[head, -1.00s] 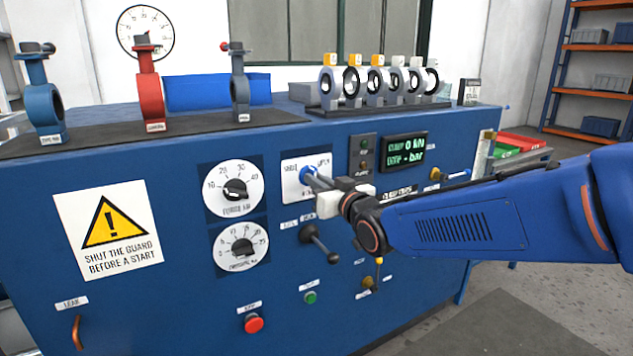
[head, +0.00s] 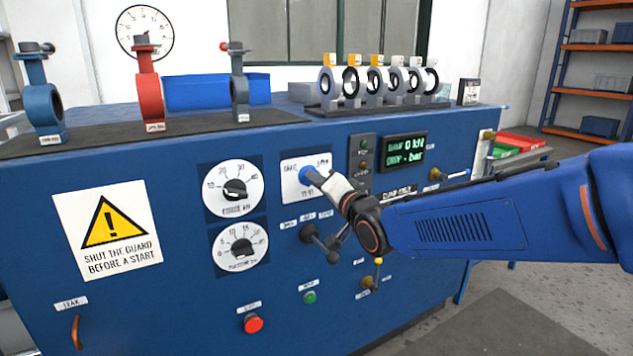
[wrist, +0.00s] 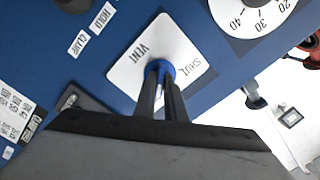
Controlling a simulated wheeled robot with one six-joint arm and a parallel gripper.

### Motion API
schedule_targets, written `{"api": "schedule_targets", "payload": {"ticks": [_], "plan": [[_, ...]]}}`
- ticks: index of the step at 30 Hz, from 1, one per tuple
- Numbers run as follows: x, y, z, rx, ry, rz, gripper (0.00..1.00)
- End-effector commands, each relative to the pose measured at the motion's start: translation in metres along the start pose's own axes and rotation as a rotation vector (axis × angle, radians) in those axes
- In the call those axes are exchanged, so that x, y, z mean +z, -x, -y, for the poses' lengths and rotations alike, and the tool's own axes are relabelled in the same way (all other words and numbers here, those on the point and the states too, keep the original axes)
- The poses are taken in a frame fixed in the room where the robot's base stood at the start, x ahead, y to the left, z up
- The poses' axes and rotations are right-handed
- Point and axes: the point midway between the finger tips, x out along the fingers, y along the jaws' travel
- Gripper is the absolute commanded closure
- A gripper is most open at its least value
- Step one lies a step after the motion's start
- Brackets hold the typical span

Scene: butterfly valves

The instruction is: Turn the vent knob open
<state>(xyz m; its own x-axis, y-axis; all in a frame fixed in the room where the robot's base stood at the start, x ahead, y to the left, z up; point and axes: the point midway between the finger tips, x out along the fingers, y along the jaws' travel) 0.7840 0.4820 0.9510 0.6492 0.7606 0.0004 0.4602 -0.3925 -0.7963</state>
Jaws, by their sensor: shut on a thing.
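The blue vent knob (head: 309,175) sits on a white plate (head: 291,188) on the front of the blue bench. In the wrist view the plate (wrist: 125,75) reads VENT and SHUT, and the knob (wrist: 160,70) is partly hidden behind my fingers. My gripper (head: 318,181) reaches in from the right and is shut on the knob. In the wrist view its two dark fingers (wrist: 161,80) meet the knob. The knob's exact pointing direction is hidden.
A black lever (head: 320,242) sticks out just below my gripper. Two dials (head: 235,189) are to the left. A display (head: 405,151) is at the right. A red button (head: 254,323) and a green button (head: 310,297) are lower down. Valves stand on the bench top.

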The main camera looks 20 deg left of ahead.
Motion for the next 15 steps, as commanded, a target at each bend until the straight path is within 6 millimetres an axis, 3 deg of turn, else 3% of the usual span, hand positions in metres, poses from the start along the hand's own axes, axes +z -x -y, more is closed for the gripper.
{"api": "schedule_targets", "payload": {"ticks": [15], "plan": [[0.0012,0.0003,-0.0020,0.003,-0.141,0.002,1.00]]}}
